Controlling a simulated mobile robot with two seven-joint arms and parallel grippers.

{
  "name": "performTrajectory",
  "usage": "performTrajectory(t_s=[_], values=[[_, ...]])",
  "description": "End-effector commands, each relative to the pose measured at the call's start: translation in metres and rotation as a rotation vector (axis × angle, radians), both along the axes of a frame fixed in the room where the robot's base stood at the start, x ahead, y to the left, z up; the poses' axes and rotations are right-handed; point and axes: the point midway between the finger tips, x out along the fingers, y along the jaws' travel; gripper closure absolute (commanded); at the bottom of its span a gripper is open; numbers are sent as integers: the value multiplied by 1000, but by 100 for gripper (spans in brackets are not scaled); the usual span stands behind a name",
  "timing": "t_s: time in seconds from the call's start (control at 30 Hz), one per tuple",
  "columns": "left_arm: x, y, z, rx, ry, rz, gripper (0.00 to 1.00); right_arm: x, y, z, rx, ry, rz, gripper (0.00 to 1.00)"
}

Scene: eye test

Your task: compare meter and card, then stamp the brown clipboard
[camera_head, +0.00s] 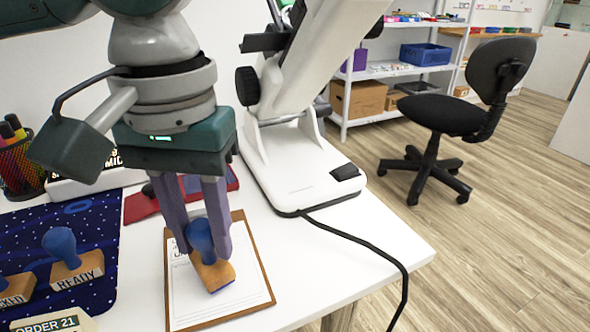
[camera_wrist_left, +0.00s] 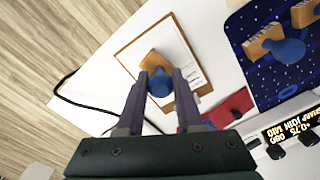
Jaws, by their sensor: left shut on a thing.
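My left gripper (camera_head: 203,248) is shut on a stamp (camera_head: 214,274) with a blue handle and wooden block. It holds the stamp over the brown clipboard (camera_head: 262,270); I cannot tell whether it touches the paper. The left wrist view also shows the held stamp (camera_wrist_left: 158,82) and clipboard (camera_wrist_left: 128,46). A card (camera_head: 52,323) reading "ORDER 21" lies at the bottom left. A white device with lit displays, probably the meter (camera_wrist_left: 296,131), is partly cut off in the left wrist view; its text is hard to read. My right gripper is not in view.
A READY stamp (camera_head: 77,272) and another stamp (camera_head: 15,290) stand on a dark blue starry mat (camera_head: 100,215). A red flat item (camera_head: 140,207) lies behind the clipboard. A white microscope-like instrument (camera_head: 300,170) and its black cable (camera_head: 385,255) are right of it. A pen cup (camera_head: 17,170) stands left.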

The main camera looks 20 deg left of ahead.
Motion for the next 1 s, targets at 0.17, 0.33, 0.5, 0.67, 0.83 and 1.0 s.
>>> performTrajectory(t_s=[0.17, 0.33, 0.5, 0.67, 0.83, 1.0], values=[[0, 0, 0, 0, 0, 0, 100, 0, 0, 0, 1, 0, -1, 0], [0, 0, -1, 0, 0, 0, 100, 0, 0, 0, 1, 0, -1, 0], [0, 0, -3, 0, 1, 0, 100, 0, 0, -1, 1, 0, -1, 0], [0, 0, -5, 0, 1, 0, 100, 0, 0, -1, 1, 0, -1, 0], [0, 0, -7, 0, 1, 0, 100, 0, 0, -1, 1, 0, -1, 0], [0, 0, -9, 0, 1, 0, 100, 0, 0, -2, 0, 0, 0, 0]])
